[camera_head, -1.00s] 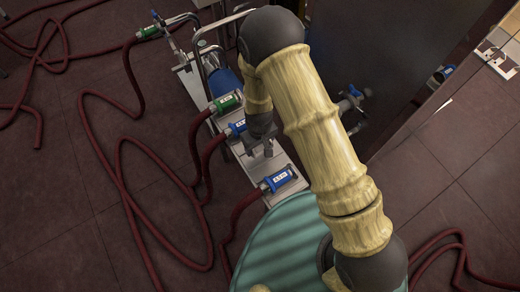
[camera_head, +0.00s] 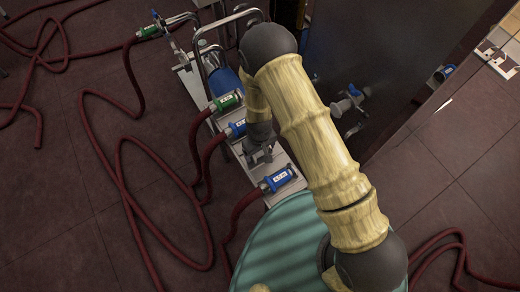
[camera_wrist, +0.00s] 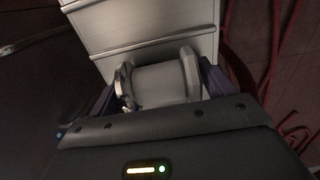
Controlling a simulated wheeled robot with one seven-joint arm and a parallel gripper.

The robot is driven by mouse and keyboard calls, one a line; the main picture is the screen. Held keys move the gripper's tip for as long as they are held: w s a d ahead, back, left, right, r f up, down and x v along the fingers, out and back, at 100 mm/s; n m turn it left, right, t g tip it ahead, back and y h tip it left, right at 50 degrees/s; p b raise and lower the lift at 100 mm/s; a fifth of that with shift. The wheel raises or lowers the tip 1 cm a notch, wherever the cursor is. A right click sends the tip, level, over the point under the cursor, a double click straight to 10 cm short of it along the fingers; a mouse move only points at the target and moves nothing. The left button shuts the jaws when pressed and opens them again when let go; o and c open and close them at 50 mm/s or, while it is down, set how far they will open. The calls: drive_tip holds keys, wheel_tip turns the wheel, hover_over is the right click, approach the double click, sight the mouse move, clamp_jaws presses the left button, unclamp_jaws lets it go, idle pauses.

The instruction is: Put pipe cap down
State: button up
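The pipe cap (camera_wrist: 165,85) is a pale grey cylinder with a wider rim at each end. In the wrist view it sits between the two dark fingers of my gripper (camera_wrist: 162,88), which are shut on it. Beyond it is a pale metal surface with raised edges (camera_wrist: 150,28); I cannot tell whether the cap touches it. In the head view my gripper (camera_head: 262,156) is over the pale metal pump bench (camera_head: 283,160), between the blue-collared hose couplings. The cap is too small to make out clearly there.
A green coupling (camera_head: 226,101) and blue couplings (camera_head: 237,129) (camera_head: 278,180) with dark red hoses sit along the bench. A blue-handled valve (camera_head: 353,91) is right of my arm. Red hoses (camera_head: 120,170) lie across the floor at left. A ribbed teal drum-like surface (camera_head: 275,250) is in front.

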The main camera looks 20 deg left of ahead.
drive_tip(key=shift+o, duration=0.7)
wheel_tip(320, 180, up, 17)
drive_tip(key=shift+w+r, duration=0.15)
drive_tip(key=shift+r, duration=0.05)
idle(0.8)
drive_tip(key=w+d+r+m, duration=0.35)
drive_tip(key=d+r, duration=0.25)
drive_tip(key=d, duration=0.2)
drive_tip(key=s+d+r+m+t, duration=0.1)
drive_tip(key=d+r, duration=0.4)
drive_tip(key=d, duration=0.6)
drive_tip(key=s+d+r+m+t, duration=0.1)
drive_tip(key=s+d+r+m, duration=0.2)
drive_tip(key=d, duration=0.8)
wheel_tip(320, 180, up, 3)
drive_tip(key=m, duration=0.2)
drive_tip(key=shift+s+f+m, duration=0.2)
drive_tip(key=shift+m, duration=0.15)
